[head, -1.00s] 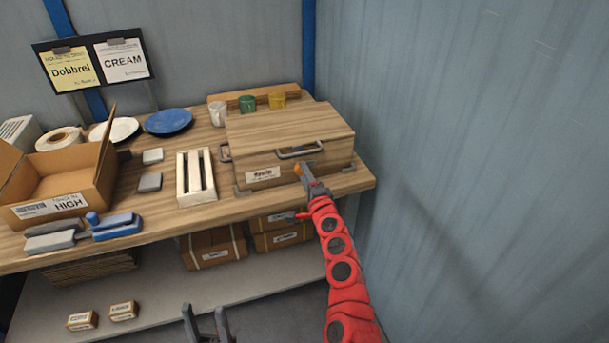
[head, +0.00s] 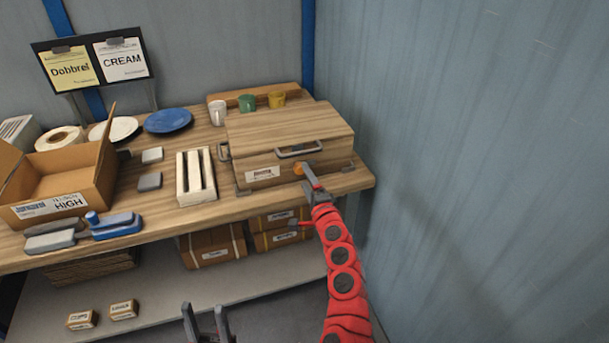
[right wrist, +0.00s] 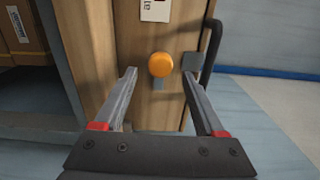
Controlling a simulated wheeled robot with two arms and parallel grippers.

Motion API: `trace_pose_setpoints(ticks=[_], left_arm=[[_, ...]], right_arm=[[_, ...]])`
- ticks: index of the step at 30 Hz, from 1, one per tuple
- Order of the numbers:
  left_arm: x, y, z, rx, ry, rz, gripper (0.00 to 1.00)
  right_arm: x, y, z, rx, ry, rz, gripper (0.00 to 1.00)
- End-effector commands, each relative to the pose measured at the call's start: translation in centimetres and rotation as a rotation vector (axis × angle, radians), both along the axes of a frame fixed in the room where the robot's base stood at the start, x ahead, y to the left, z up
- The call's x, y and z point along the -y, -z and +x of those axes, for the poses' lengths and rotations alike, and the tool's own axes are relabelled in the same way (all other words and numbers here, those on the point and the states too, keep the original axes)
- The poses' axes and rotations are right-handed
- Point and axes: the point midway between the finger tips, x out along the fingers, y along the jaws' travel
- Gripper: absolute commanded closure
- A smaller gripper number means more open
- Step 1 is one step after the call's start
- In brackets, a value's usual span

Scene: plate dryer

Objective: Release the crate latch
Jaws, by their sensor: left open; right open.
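The wooden crate (head: 325,164) stands on the right end of the bench, with its lid (head: 290,122) closed, a grey front handle and a white label. An orange round knob (head: 299,169) sits low on its front; it shows large in the right wrist view (right wrist: 160,64), with a small grey piece under it. My right gripper (head: 308,172) is open right in front of the knob. In the right wrist view its fingers lie either side of the knob's line; contact cannot be told. My left gripper (head: 206,309) is open and empty, low in front of the bench.
A white slotted rack (head: 196,178) stands left of the crate. An open cardboard box (head: 70,182) is further left. Cups, including a green one (head: 247,103), stand behind the crate. Boxes (head: 213,248) sit on the lower shelf. A blue-grey wall (head: 460,150) closes the right side.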

Motion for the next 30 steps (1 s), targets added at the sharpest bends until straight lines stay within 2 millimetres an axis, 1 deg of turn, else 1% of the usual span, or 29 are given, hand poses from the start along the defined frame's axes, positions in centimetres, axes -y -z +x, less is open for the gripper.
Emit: trace_pose_setpoints(ticks=[1,21,25,30], left_arm=[[0.0,0.0,0.0,0.0,0.0,0.0,0.5],[0.0,1.4,0.0,0.0,0.0,0.0,0.5],[0.0,1.5,0.0,0.0,0.0,0.0,0.5],[0.0,1.6,0.0,0.0,0.0,0.0,0.5]], right_arm=[[0.3,0.1,-0.8,-0.001,0.003,0.004,0.28],[3.9,0.2,-11.7,-0.002,0.004,-0.002,0.28],[4.3,0.2,-13.1,-0.002,0.001,-0.001,0.28],[4.6,0.0,-13.9,0.0,0.002,-0.001,0.28]])
